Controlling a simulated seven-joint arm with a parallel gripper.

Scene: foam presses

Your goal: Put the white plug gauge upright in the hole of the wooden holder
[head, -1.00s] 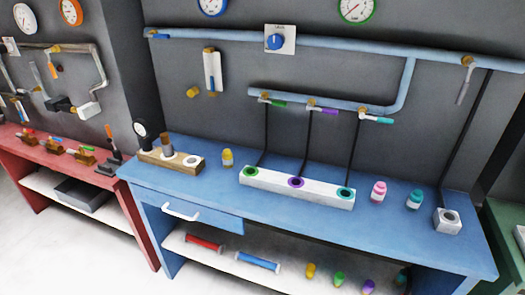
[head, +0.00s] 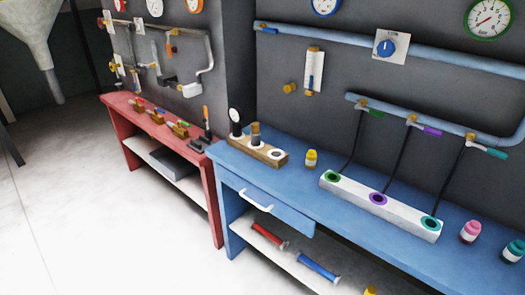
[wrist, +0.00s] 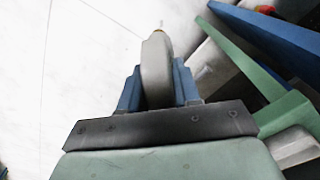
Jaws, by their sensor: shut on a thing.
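My gripper (wrist: 157,80) shows only in the wrist view. Its two blue fingers are shut on a pale grey-white rounded piece with a brass-coloured tip, which I take for the white plug gauge (wrist: 156,58); its far end is partly hidden by its own body. The wooden holder (head: 263,157) lies on the left end of the blue bench in the head view. A grey piece with a brown top (head: 255,130) stands in it, and a white-rimmed hole (head: 274,154) is at its right. The holder is not recognisable in the wrist view, so my gripper is apart from it.
A red bench (head: 150,125) stands left. In the wrist view, green (wrist: 265,95) and blue (wrist: 275,35) bench parts lie right; pale floor is left.

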